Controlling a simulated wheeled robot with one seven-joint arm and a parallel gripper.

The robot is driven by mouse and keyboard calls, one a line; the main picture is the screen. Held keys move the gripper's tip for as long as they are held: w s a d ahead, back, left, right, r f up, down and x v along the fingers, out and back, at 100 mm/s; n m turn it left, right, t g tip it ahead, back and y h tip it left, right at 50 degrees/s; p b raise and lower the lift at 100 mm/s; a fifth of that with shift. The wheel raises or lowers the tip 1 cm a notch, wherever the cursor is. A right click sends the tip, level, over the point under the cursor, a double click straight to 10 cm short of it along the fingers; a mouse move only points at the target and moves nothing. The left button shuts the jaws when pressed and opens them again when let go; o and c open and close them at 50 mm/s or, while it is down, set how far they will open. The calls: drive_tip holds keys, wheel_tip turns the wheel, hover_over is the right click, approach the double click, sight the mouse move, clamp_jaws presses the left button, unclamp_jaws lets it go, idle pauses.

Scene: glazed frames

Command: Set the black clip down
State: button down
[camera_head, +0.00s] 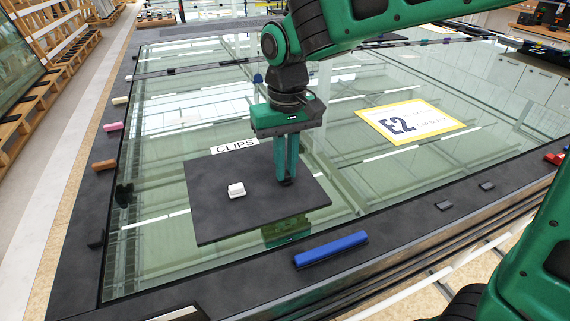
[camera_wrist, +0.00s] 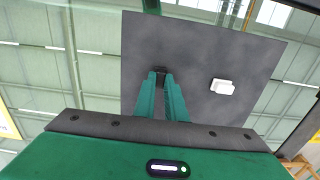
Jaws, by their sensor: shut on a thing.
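My gripper (camera_head: 287,178) points straight down over the right part of a dark grey square mat (camera_head: 225,218). Its green fingers are shut on the black clip (camera_head: 286,182), which shows only as a small dark piece at the fingertips. In the wrist view the black clip (camera_wrist: 160,76) sits between the fingertips (camera_wrist: 161,80), against the dark mat (camera_wrist: 205,50). The clip is at or very near the mat surface; I cannot tell whether it touches. A white "CLIPS" label (camera_head: 235,146) lies at the mat's back edge.
A white block (camera_head: 236,190) lies on the mat, left of my gripper. The mat rests on a large glass pane (camera_head: 160,240). A blue bar (camera_head: 331,249) lies on the front frame edge. A yellow-edged "E2" sheet (camera_head: 410,121) lies back right. Bare mat surrounds the fingertips.

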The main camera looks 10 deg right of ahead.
sight(286, 172)
drive_tip(key=c, duration=1.8)
unclamp_jaws()
wheel_tip(286, 172, up, 12)
drive_tip(key=shift+r, duration=0.1)
